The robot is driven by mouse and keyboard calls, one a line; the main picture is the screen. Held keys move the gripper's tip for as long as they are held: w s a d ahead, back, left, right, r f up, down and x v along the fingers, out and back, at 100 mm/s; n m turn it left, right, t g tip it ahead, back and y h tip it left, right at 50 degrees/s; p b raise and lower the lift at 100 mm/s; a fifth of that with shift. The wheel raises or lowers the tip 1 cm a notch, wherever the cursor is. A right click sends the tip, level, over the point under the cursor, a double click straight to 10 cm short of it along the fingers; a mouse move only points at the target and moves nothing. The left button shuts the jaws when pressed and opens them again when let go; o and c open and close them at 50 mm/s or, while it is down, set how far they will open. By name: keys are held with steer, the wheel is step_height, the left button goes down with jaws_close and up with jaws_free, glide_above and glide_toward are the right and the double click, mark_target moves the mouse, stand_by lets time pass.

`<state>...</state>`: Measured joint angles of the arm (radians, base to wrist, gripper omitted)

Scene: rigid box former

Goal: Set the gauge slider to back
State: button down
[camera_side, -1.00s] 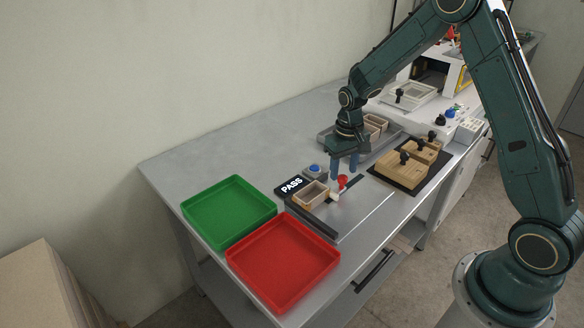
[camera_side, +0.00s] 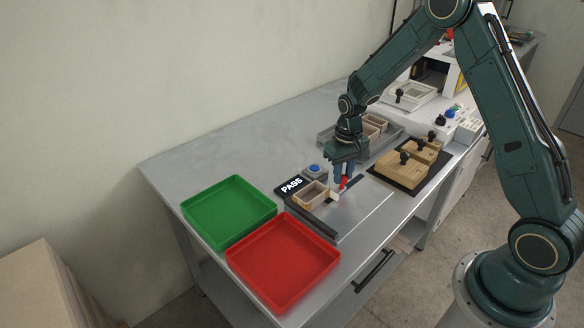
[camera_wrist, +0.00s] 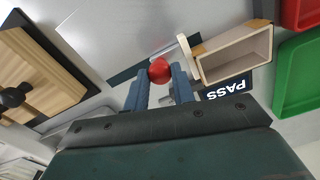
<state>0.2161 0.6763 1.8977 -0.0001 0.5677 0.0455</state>
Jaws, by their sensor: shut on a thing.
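The gauge slider's red knob (camera_side: 344,182) is between the fingertips of my gripper (camera_side: 345,174) in the side view. In the wrist view the round red knob (camera_wrist: 160,70) sits between the two blue-grey fingers of my gripper (camera_wrist: 159,82), which are shut on it. A white slider part (camera_side: 333,196) is beside the knob, next to an open wooden box (camera_side: 312,194). The box also shows in the wrist view (camera_wrist: 236,56), with the white part at its near side. The fingers hide part of the knob and its stem.
Green (camera_side: 229,238) and red (camera_side: 250,270) trays lie at left. Wooden formers with black knobs (camera_side: 403,168) stand on a dark mat at right.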

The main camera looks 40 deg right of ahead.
steer(key=d, duration=0.9)
steer(key=shift+d, duration=0.15)
steer(key=c, duration=1.2)
jaws_free()
steer(key=shift+o, duration=0.2)
steer(key=shift+r, duration=0.2)
step_height(320, 180, up, 14)
steer(key=shift+f, duration=0.25)
